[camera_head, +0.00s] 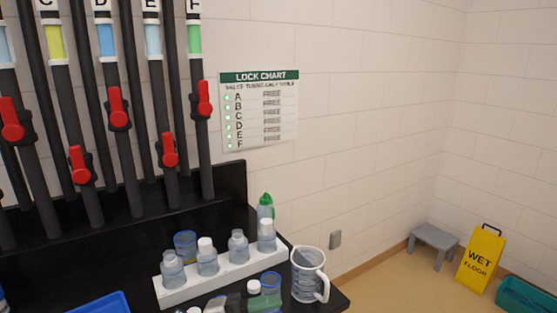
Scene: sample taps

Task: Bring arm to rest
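Neither of my arms nor grippers shows clearly in the head view. Black pipes with red valve handles stand at the left: one handle is near the left edge (12,119), others are lower (80,165) and further right (119,107). Two more red handles hang at the right, a low one (169,150) and a high one (204,99). A clear measuring jug (308,275) stands at the counter's right end. Small items at the bottom edge are partly cut off.
A lock chart (259,110) hangs on the wall. A green-capped bottle (265,206) stands behind the rack. A blue tray (103,303) is at the bottom left. A grey stool (434,240), yellow wet-floor sign (482,258) and teal bin (530,296) stand on the floor at right.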

